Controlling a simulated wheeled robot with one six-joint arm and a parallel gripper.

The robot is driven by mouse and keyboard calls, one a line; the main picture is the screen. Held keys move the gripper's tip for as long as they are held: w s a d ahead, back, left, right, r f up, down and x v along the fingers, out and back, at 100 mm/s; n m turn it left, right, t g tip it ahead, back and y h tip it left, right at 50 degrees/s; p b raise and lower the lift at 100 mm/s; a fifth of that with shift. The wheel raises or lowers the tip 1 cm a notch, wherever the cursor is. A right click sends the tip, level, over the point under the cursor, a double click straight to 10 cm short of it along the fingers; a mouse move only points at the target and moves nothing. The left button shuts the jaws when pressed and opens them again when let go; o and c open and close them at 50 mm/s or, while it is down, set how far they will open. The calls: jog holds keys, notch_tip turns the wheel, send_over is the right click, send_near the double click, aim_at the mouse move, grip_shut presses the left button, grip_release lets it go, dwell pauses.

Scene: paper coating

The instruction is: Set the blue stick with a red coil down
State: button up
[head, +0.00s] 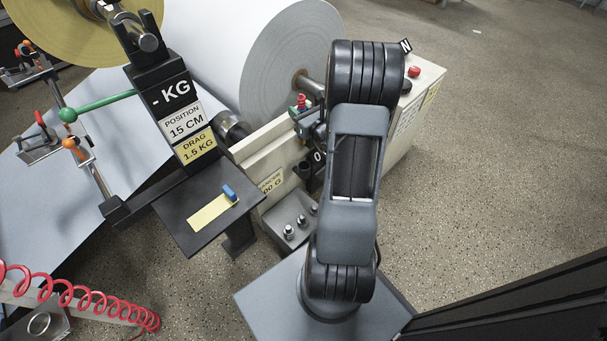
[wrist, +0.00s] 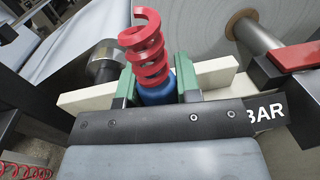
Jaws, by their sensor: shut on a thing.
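The blue stick with a red coil (wrist: 154,92) is between the green fingers of my gripper (wrist: 156,84) in the wrist view. The gripper is shut on its blue part, and the red coil (wrist: 143,42) stands up above the fingers. In the head view a small piece of the red coil (head: 301,102) shows beside my arm, over the cream machine housing. My arm hides most of the gripper there. The lower end of the stick is hidden by the gripper body in the wrist view.
A large paper roll (head: 285,60) stands behind the gripper. The cream machine housing (head: 400,130) lies beneath it. A black plate (head: 180,222) at the left bears a yellow strip (head: 212,211) and a blue block (head: 230,192). A grey bracket with metal studs (head: 283,222) is in front.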

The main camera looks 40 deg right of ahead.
jog(key=shift+h, duration=0.4)
jog(key=shift+s+d+f+b, duration=0.15)
jog(key=shift+f+b, duration=1.15)
jog(key=shift+f, duration=1.65)
jog(key=shift+w+d+f+b, duration=0.1)
jog(key=shift+f+b, duration=1.2)
jog(key=shift+f, duration=1.7)
jog(key=shift+s+d+f+b, duration=0.15)
jog(key=shift+f+b, duration=1.15)
jog(key=shift+f, duration=1.75)
jog(key=shift+f, duration=0.15)
jog(key=o, duration=0.9)
jog(key=shift+r, duration=0.2)
jog(key=s+p, duration=0.3)
jog(key=s, duration=0.9)
jog(key=shift+a, duration=0.1)
